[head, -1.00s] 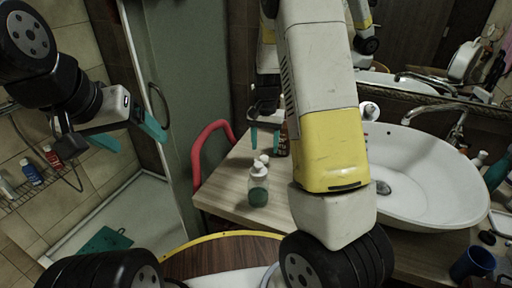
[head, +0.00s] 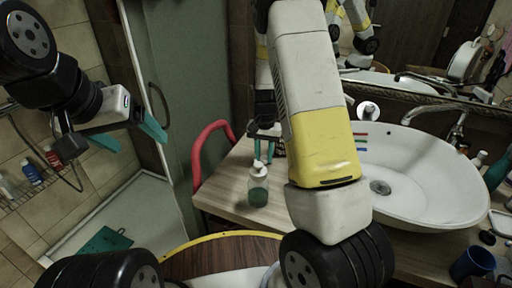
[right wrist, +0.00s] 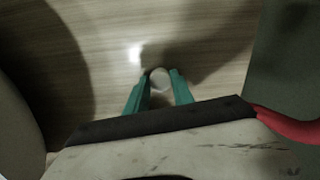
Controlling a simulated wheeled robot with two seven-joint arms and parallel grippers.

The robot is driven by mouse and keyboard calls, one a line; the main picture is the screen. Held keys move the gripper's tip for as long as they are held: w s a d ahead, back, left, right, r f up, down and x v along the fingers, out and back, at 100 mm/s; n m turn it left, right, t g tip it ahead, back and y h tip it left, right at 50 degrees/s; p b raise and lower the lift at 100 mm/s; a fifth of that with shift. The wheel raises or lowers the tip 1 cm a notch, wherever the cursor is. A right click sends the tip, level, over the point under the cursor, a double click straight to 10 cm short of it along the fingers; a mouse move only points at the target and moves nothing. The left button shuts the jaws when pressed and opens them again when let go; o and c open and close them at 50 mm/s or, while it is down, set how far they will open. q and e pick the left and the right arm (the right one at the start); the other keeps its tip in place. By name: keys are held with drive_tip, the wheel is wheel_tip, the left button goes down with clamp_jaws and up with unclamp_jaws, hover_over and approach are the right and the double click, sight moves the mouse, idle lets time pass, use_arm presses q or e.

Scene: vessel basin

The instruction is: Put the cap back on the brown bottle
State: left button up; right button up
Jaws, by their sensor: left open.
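A small round white cap (right wrist: 160,77) shows between my right fingertips in the right wrist view. My left gripper (head: 134,138) is open and empty, off to the left, away from the counter.
The white basin (head: 430,180) is on the right. A red curved rail (head: 208,140) borders the counter's left side. Bare counter (head: 232,182) lies left of the clear bottle.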

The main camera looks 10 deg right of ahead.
sight(264, 158)
clamp_jaws()
wheel_tip(264, 158, up, 10)
idle(0.3)
